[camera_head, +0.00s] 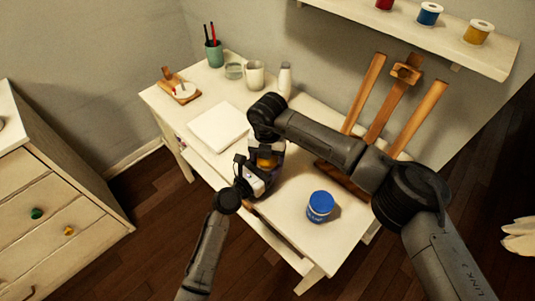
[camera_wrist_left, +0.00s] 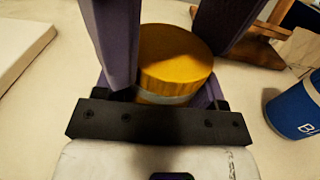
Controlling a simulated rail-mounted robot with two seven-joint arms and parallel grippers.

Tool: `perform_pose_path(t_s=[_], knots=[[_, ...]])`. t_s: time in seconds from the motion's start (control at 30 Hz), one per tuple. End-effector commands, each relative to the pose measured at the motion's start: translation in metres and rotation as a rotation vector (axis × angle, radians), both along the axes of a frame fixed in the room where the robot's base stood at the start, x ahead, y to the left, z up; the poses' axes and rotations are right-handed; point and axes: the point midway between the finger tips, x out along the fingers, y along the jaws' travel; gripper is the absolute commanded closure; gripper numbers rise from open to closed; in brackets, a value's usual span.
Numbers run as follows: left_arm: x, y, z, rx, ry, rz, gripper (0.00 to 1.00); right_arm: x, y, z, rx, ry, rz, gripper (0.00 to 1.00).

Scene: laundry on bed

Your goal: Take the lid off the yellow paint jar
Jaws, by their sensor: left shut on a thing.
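The yellow paint jar (camera_head: 266,161) stands at the table's front edge, mostly covered by my two arms. Its yellow lid (camera_wrist_left: 176,58) is on it in the left wrist view, with a narrow pale strip of the body (camera_wrist_left: 165,98) below. My left gripper (camera_head: 262,173) comes in low from the front and is shut on the jar's body. My right arm reaches over from the right and bends down above the jar. Dark fingers, seemingly of my right gripper (camera_wrist_left: 178,32), come down on both sides of the lid; whether they press it cannot be told.
A blue jar (camera_head: 320,206) stands to the right; it also shows in the left wrist view (camera_wrist_left: 297,106). A wooden easel (camera_head: 379,120) is behind it. A white pad (camera_head: 219,126), cups and a bottle (camera_head: 285,79) lie further back. A shelf (camera_head: 430,38) is above.

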Motion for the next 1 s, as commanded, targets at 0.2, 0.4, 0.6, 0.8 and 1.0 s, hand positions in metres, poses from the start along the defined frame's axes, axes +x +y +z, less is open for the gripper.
perform_pose_path(t_s=[0.2, 0.4, 0.6, 0.8, 1.0], knots=[[0.0, 0.0, 0.0, 0.001, 0.001, -0.001, 1.0, 0.0, 0.001, 0.0, 0.001, 0.0, 0.0, 0.11], [-0.001, -0.001, 0.0, 0.001, 0.001, -0.003, 1.0, -0.001, 0.002, 0.0, 0.003, -0.001, 0.001, 0.11], [-0.001, -0.002, -0.001, 0.001, 0.002, -0.004, 1.0, 0.0, 0.002, 0.012, 0.005, -0.003, 0.002, 0.11], [-0.001, -0.001, -0.001, 0.001, 0.002, -0.003, 1.0, 0.0, 0.002, 0.035, 0.002, -0.004, 0.001, 0.11], [0.0, 0.0, -0.001, 0.001, 0.001, -0.001, 1.0, 0.0, 0.005, 0.047, 0.029, -0.001, 0.0, 0.15]])
